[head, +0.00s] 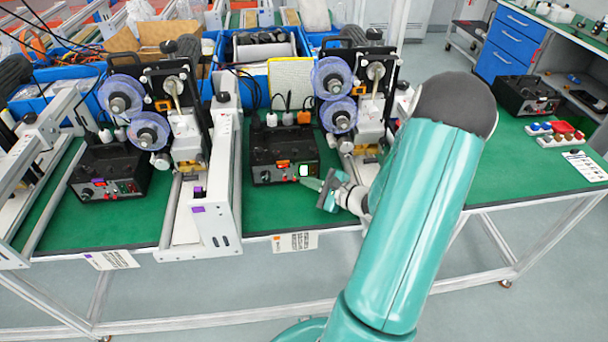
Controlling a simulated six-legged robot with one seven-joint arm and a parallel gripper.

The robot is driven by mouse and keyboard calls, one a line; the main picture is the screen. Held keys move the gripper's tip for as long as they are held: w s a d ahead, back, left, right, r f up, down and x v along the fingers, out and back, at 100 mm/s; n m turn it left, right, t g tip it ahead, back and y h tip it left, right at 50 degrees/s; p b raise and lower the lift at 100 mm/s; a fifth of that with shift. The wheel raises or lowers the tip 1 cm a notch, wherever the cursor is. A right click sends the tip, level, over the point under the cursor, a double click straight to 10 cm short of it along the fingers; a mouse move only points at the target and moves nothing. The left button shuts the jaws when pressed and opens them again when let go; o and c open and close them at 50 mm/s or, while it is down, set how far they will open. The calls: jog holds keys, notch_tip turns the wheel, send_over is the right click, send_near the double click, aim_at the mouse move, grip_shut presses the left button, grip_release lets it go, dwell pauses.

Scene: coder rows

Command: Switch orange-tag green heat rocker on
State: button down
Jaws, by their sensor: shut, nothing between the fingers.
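The black heat control box (283,147) with an orange tag (283,164) on its front stands on the green bench in the middle of the head view. A small pale-green rocker (304,170) shows near the right end of its front panel. Whether it is pressed on or off is too small to tell. My gripper (322,190) is shut and empty, just right of and in front of the rocker. It appears close to the panel, but I cannot tell whether it touches.
A similar black box with a purple tag (110,175) stands at the left. Reel machines (338,95) and a white rail frame (215,200) flank the middle box. Another black box (527,95) is on the right bench. Green bench space lies in front of the middle box.

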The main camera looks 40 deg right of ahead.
jog(key=shift+s+a, duration=0.15)
jog(key=shift+s, duration=0.1)
jog(key=shift+s+a+r, duration=0.25)
jog(key=shift+s+a, duration=0.45)
jog(key=shift+s, duration=0.35)
jog(key=shift+s+a+r, duration=0.2)
jog(key=shift+s+a, duration=0.5)
jog(key=shift+s, duration=0.3)
